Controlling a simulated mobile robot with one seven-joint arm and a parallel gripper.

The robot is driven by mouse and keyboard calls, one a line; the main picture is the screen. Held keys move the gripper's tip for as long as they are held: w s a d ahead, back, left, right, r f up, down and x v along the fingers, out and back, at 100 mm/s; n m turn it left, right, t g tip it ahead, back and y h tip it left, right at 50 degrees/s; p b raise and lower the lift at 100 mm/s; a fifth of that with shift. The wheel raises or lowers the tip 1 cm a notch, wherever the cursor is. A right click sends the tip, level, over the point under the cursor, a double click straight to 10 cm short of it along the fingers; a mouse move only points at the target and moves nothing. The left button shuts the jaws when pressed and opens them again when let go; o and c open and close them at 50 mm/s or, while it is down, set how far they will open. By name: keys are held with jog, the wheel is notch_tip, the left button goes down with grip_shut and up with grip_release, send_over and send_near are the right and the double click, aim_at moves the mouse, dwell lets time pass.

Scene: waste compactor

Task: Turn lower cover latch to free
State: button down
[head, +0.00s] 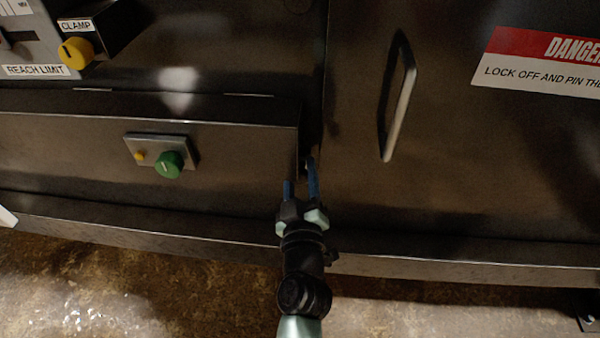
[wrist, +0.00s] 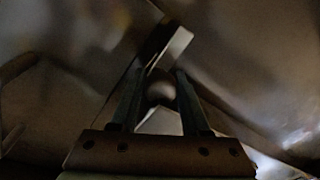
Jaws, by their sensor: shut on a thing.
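The lower cover latch is a small part at the right end of the low dark panel (head: 80,150). In the head view it is mostly hidden behind my fingertips. In the wrist view its rounded dark knob (wrist: 160,88) sits between my two fingers, with a pale-edged bar (wrist: 176,45) rising beyond it. My gripper (head: 300,176) reaches up to the gap beside the panel's right edge. In the wrist view my gripper (wrist: 155,78) is shut on the knob. The latch's exact angle cannot be told.
A plate with a green knob (head: 168,165) is on the low panel, left of my gripper. A large door with a long handle (head: 399,105) and a danger sign (head: 545,62) is at right. A yellow clamp knob (head: 76,52) is at upper left. A ledge (head: 450,262) runs along the bottom.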

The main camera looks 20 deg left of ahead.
jog(key=shift+s+a+f+m+b, duration=0.1)
jog(key=shift+f+m+b, duration=0.15)
jog(key=shift+b, duration=0.25)
jog(key=shift+r+m, duration=0.15)
jog(key=shift+m, duration=0.1)
jog(key=shift+c, duration=2.2)
grip_release()
jog(key=b+v, duration=0.2)
jog(key=v, duration=1.1)
